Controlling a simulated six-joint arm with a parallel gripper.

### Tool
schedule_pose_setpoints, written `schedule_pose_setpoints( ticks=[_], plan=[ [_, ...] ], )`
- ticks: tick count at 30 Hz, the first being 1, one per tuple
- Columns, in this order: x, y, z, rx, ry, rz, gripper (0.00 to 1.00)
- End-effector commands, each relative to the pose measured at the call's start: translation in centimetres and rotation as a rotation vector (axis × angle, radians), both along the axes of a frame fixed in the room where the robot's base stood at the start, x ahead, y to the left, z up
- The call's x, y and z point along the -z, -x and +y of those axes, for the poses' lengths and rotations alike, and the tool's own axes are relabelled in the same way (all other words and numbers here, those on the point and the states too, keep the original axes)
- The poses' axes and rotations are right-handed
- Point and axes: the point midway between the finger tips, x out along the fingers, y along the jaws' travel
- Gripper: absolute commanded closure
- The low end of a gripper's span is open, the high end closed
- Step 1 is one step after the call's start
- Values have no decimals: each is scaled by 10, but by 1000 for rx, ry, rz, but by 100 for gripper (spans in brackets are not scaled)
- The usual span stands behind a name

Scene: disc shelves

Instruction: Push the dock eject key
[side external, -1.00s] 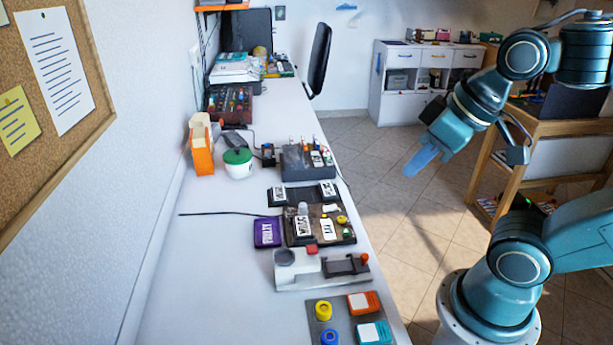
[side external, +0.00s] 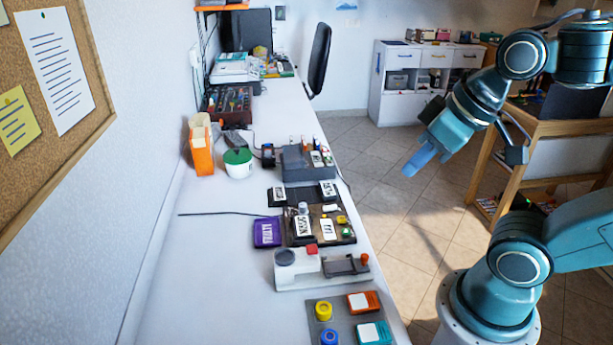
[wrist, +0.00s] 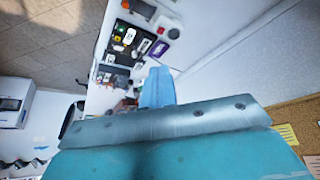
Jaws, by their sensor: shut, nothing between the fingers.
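A dark dock-like board (side external: 318,222) on the bench holds white-labelled blocks, a grey knob (side external: 303,207) and small yellow and green keys (side external: 343,225) at its right edge. It also shows at the top of the wrist view (wrist: 128,38). A white unit (side external: 300,277) in front of it carries a red key (side external: 312,250), a round dark pad and an orange-red knob (side external: 364,259). I cannot tell which key is the eject key. My gripper (side external: 412,170) is shut and empty, in the air right of the bench, apart from all keys; its fingers show in the wrist view (wrist: 157,85).
A purple labelled block (side external: 267,232) lies left of the board. Behind stand a grey box with bottles (side external: 305,163), a green-lidded tub (side external: 238,165) and an orange box (side external: 201,150). Yellow, blue, orange and teal pieces sit in front. The bench's left strip is mostly clear.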

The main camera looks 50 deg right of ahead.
Motion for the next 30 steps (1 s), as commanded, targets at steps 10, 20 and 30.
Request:
schedule_pose_setpoints(
  ticks=[10, 20, 30],
  plan=[
    [6, -29, -4, 32, -15, -9, 100],
    [24, -81, -18, 96, -56, -36, 100],
    [51, -131, -38, 175, -115, -74, 100]
  ],
)
